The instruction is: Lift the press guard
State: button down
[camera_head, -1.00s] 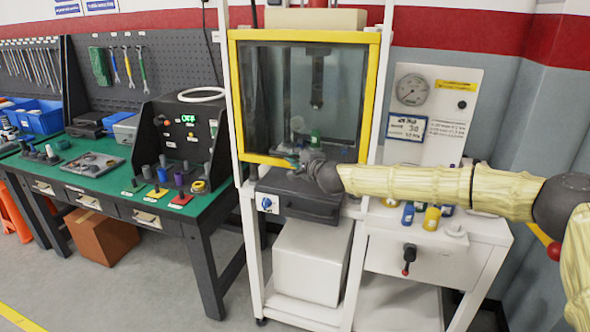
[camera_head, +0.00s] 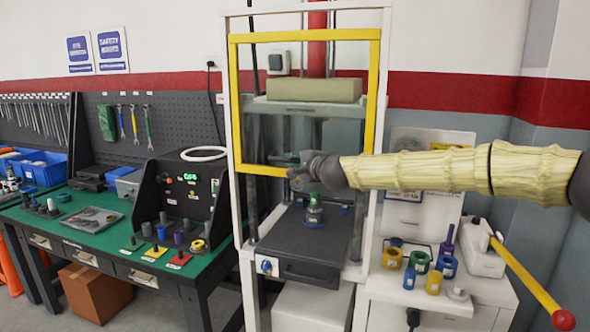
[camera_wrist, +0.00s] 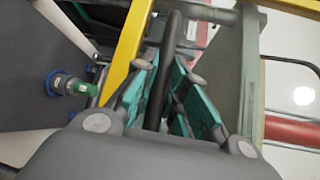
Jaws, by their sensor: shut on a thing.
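The press guard is a clear panel in a yellow frame (camera_head: 235,105). It is raised, with its lower edge well above the dark press bed (camera_head: 285,240). My gripper (camera_head: 284,160) is at the guard's lower edge, coming from the right. In the wrist view the teal fingers (camera_wrist: 168,75) are shut around a black bar-shaped handle (camera_wrist: 173,30), beside the yellow frame (camera_wrist: 128,45). The wrist and fingers hide part of the lower edge in the head view. A green part on a blue base (camera_head: 314,210) stands on the bed below.
A white press post (camera_head: 378,120) stands at the right of the guard. Several coloured cylinders and a lever with a yellow handle (camera_head: 525,280) are on the right bench. A black control box (camera_head: 183,195) stands on the green bench (camera_head: 25,230) at the left.

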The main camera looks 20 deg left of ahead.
dwell(0.3)
jog(key=c, duration=1.5)
grip_release()
jog(key=shift+o, duration=0.2)
jog(key=v, duration=1.2)
jog(key=shift+s, duration=0.1)
